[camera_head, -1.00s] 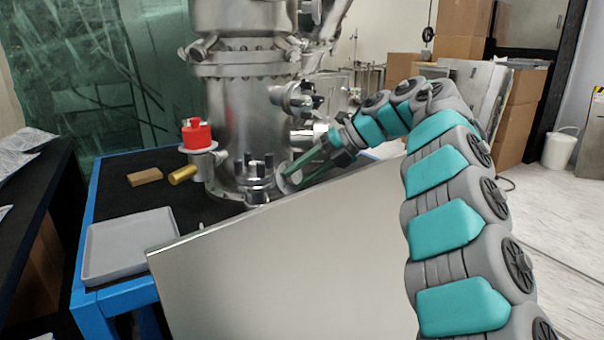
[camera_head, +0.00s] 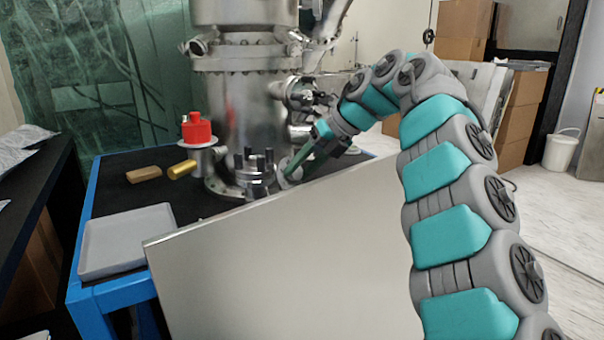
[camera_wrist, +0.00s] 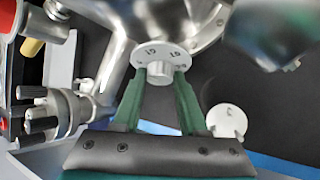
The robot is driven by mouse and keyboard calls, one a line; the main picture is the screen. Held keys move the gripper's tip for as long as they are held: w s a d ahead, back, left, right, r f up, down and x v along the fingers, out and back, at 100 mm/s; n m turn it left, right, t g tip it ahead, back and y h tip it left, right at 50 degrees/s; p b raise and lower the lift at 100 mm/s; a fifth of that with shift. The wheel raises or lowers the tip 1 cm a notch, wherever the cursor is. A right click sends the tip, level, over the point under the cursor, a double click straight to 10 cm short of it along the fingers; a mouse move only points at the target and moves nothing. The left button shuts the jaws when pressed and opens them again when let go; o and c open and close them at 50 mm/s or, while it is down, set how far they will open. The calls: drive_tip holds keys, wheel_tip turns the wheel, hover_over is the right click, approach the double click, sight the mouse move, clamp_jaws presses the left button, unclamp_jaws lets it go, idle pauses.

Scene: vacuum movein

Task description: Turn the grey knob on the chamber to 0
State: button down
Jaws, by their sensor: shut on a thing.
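The metal chamber (camera_head: 240,95) stands upright on the table in the head view. In the wrist view a pale round dial (camera_wrist: 160,52) with small printed numbers sits on it. The short grey knob (camera_wrist: 159,73) stands out from the dial's middle. My gripper (camera_wrist: 161,80) has its two green fingers on either side of the knob, shut on it. In the head view my gripper (camera_head: 292,173) reaches the chamber's lower right side. The dial's numbers are too small to read surely, and the knob's pointer mark cannot be made out.
A red-topped part (camera_head: 197,132), a brass cylinder (camera_head: 182,170), a brown block (camera_head: 144,174) and a grey tray (camera_head: 126,240) are on the left. A large metal panel (camera_head: 280,265) stands in front. A second white disc (camera_wrist: 226,121) lies right of my fingers.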

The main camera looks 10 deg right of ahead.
drive_tip(key=shift+c, duration=2.2)
unclamp_jaws()
drive_tip(key=p+v, duration=0.2)
drive_tip(key=v, duration=0.5)
drive_tip(key=shift+d+r, duration=0.2)
drive_tip(key=shift+r, duration=0.15)
drive_tip(key=shift+s, duration=0.15)
